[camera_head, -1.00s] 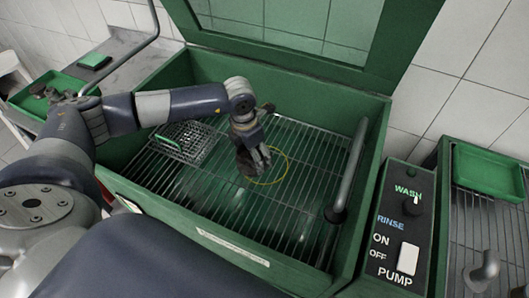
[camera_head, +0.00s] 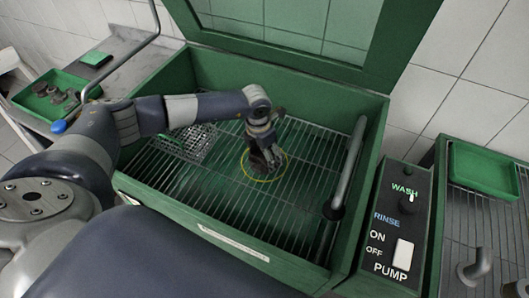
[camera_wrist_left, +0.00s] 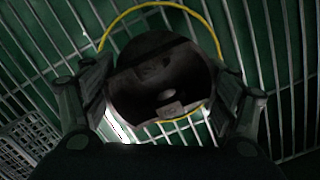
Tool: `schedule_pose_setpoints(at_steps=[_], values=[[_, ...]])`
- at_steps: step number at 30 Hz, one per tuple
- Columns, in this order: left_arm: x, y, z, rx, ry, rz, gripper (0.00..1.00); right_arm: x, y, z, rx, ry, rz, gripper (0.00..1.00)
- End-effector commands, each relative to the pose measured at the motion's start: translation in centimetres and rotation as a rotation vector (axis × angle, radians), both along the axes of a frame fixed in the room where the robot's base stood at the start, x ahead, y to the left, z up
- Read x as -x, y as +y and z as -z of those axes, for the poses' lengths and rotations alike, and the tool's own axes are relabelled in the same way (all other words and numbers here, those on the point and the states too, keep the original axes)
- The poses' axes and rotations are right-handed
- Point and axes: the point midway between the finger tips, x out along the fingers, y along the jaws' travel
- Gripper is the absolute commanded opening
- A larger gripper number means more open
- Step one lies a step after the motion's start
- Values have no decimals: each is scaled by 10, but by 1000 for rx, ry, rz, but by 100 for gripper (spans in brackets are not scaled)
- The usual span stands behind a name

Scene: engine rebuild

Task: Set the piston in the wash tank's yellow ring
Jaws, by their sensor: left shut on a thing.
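The piston (camera_wrist_left: 160,75) is dark and round, with its hollow side facing the left wrist camera. My left gripper (camera_head: 264,160) is shut on the piston, with a finger on each side of it. The yellow ring (camera_head: 270,180) lies on the wire rack of the green wash tank (camera_head: 205,224). In the head view the piston is within the ring's outline; I cannot tell whether it touches the rack. In the left wrist view the ring (camera_wrist_left: 215,35) shows around the piston, partly hidden by it and the fingers. My right gripper is not in view.
A wire basket (camera_head: 190,142) sits in the tank left of the ring. A grey pipe (camera_head: 347,165) stands at the tank's right side. The pump panel (camera_head: 399,225) is right of the tank. A green tray with dark parts (camera_head: 45,92) is at the left.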

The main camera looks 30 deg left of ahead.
Motion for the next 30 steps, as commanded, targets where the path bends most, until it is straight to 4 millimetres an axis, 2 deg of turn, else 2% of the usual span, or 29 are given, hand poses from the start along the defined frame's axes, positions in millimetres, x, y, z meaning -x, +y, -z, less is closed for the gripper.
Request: schedule_pose_setpoints(at_steps=[1,2,3,4,16,20,23,30], values=[[-1,0,2,1,-2,0,42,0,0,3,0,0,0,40],[0,0,2,0,0,0,87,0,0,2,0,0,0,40],[0,0,1,0,0,0,96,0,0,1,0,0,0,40],[0,0,1,0,0,0,100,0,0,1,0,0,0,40],[0,0,1,0,0,0,100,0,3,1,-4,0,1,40],[0,1,-6,0,-1,0,100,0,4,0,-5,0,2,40],[1,1,-21,1,-4,1,100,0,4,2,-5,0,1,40],[6,4,-72,0,-5,1,100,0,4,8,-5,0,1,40]])
